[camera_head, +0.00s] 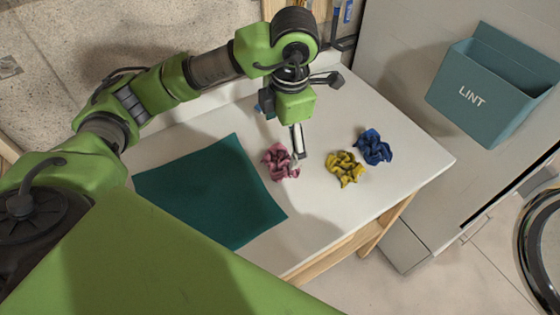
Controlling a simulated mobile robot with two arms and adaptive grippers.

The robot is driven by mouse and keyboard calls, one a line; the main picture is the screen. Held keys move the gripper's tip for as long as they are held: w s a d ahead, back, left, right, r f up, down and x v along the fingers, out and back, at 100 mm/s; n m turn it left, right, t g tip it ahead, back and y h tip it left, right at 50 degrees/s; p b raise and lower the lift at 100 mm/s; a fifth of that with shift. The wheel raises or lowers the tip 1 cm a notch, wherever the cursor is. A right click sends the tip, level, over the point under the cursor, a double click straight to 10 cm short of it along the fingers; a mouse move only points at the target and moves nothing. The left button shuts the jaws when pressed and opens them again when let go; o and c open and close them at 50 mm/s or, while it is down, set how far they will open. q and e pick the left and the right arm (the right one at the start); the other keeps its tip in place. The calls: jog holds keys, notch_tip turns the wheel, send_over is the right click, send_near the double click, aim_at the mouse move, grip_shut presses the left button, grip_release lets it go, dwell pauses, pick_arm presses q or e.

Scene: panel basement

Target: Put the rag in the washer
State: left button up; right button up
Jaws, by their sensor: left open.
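Three crumpled rags lie on the white table: a pink one (279,162), a yellow one (345,169) and a blue one (374,147). My left gripper (297,153) is open and points down right beside the pink rag, its fingers overlapping the rag's right edge in the picture. I cannot tell whether they touch it. Part of a round dark rim (541,245), perhaps the washer's door, shows at the right edge. The rest of it is out of view. My right gripper is not in view.
A flat dark green cloth (210,190) lies on the left part of the white table (405,180). A teal bin marked LINT (480,100) is fixed to the pale cabinet side at right. Hanging tools are behind the table.

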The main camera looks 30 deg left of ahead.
pick_arm(q)
send_over(280, 159)
jog(key=f, duration=0.4)
jog(key=shift+s+d+f, duration=0.25)
jog(key=shift+s, duration=0.05)
jog(key=f+p, duration=0.1)
jog(key=f, duration=0.1)
jog(key=f+p, duration=0.1)
jog(key=f, duration=0.1)
jog(key=shift+w+a+f+p, duration=0.2)
jog(key=shift+f+p, duration=0.15)
jog(key=shift+f, duration=0.25)
jog(key=c, duration=1)
jog(key=shift+c, duration=0.5)
jog(key=shift+r, duration=0.15)
